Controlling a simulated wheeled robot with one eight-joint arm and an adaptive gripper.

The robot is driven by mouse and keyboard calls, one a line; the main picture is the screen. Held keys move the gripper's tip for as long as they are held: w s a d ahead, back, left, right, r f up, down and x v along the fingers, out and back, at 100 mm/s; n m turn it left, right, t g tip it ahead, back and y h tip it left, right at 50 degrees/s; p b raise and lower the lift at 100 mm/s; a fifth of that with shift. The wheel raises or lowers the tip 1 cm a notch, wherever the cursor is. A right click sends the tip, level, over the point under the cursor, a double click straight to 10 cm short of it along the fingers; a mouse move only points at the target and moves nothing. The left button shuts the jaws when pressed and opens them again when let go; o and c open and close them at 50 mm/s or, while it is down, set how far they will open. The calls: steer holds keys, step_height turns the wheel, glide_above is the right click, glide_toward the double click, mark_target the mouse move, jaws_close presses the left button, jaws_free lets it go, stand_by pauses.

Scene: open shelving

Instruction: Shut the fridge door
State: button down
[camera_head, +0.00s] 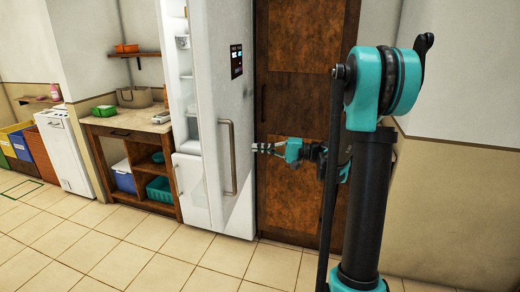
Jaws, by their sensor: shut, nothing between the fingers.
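The tall white fridge door (222,100) stands in the middle of the view, with a dark display panel and a long vertical handle (229,157). The door is open; white interior shelving (183,85) shows along its left side. My gripper (256,148) is shut and empty, pointing left at the door's right edge, to the right of the handle. I cannot tell whether its tips touch the door. The arm reaches in from the right.
A brown wooden cabinet (290,120) stands behind my gripper. A low wooden counter unit (128,130) with baskets is left of the fridge, and a white appliance (62,150) is farther left. The tiled floor (150,255) in front is clear.

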mark_target(223, 145)
steer(key=x, duration=1)
steer(key=shift+w+a, duration=0.1)
steer(key=shift+a, duration=0.1)
steer(key=shift+a, duration=0.1)
